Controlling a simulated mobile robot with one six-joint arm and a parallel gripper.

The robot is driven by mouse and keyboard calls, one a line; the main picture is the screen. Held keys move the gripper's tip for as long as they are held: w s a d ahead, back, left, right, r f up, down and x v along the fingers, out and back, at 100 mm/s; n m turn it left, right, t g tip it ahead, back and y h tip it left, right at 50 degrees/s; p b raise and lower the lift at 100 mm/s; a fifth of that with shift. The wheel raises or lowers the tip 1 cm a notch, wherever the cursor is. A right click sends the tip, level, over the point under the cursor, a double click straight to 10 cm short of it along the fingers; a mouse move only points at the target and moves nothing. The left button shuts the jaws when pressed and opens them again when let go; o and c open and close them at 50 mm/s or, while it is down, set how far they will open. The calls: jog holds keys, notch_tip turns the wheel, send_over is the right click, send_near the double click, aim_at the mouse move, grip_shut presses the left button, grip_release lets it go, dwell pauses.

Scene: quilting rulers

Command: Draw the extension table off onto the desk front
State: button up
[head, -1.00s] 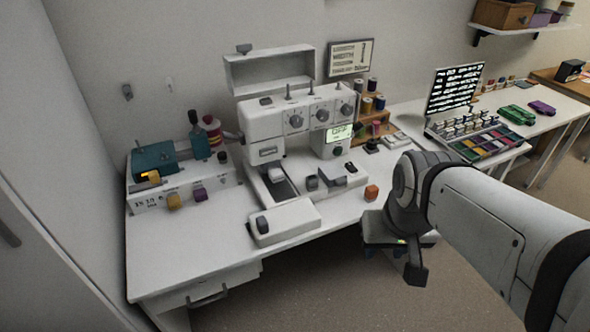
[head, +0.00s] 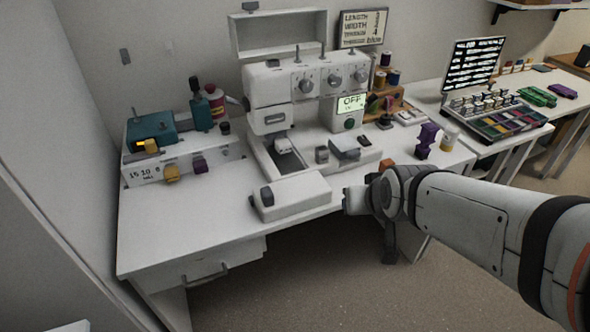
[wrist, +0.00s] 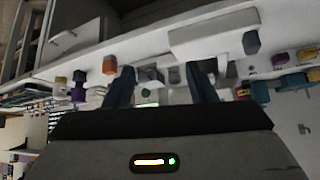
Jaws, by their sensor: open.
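The extension table (head: 298,196) is a long white block with a dark grey knob (head: 267,196) at its left end. It lies at the desk's front edge, in front of the white sewing machine (head: 268,98). I cannot tell whether it touches the machine's base. It also shows in the wrist view (wrist: 205,36), upper right. My gripper (head: 352,200) is at the front edge of the desk (head: 185,226), just right of the extension table, partly hidden by my arm. In the wrist view my gripper (wrist: 162,82) has its fingers apart with nothing held between them.
An orange block (head: 386,166) lies close behind my gripper. A purple object (head: 427,140) and a yellowish jar (head: 449,139) stand farther right. A teal device (head: 152,130) and small blocks stand on the left. The desk's front left is clear.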

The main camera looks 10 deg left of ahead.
jog(key=w+a+f+n+t+y+b, duration=0.2)
jog(key=w+a+f+t+y+b, duration=0.15)
jog(key=a+f+b, duration=0.5)
jog(key=n+t+y+b, duration=0.2)
jog(key=t+y+b, duration=0.2)
jog(key=b, duration=0.5)
send_near(266, 194)
jog(key=w+f, duration=0.1)
jog(key=w, duration=0.1)
jog(key=w+a+f, duration=0.1)
jog(key=w, duration=0.1)
jog(key=shift+a+f, duration=0.1)
jog(key=shift+f, duration=0.3)
jog(key=shift+a, duration=0.25)
jog(key=shift+w+a+r, duration=0.2)
jog(key=shift+w+a, duration=0.15)
jog(key=shift+w, duration=0.05)
jog(key=b+x, duration=0.1)
jog(key=x, duration=0.5)
jog(key=shift+w+a+r, duration=0.1)
jog(key=shift+w+a, duration=0.05)
jog(key=shift+w, duration=0.15)
jog(key=shift+c, duration=0.2)
grip_shut()
